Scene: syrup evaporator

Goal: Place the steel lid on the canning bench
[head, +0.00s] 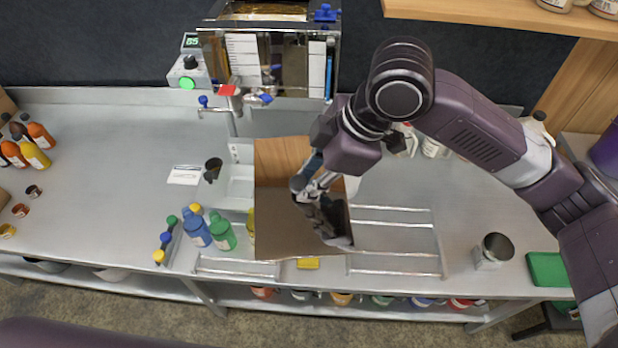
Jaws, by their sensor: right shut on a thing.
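The steel lid (285,222) is a flat, roughly square sheet with a mirror-like brownish face, orange-brown along its top part. It is held over the middle of the grey metal bench (110,160), which I take to be the canning bench. My right gripper (328,218) is shut on the lid near its right edge, and its fingers cover part of it. I cannot tell how high the lid is above the bench. My left gripper is not in view.
Wire racks (395,243) lie by the front edge, partly under the lid. Blue (196,230) and green (222,232) bottles stand left of it. The steel evaporator (275,60) with its tap stands behind. A metal cup (496,247) is at right. The bench's left middle is clear.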

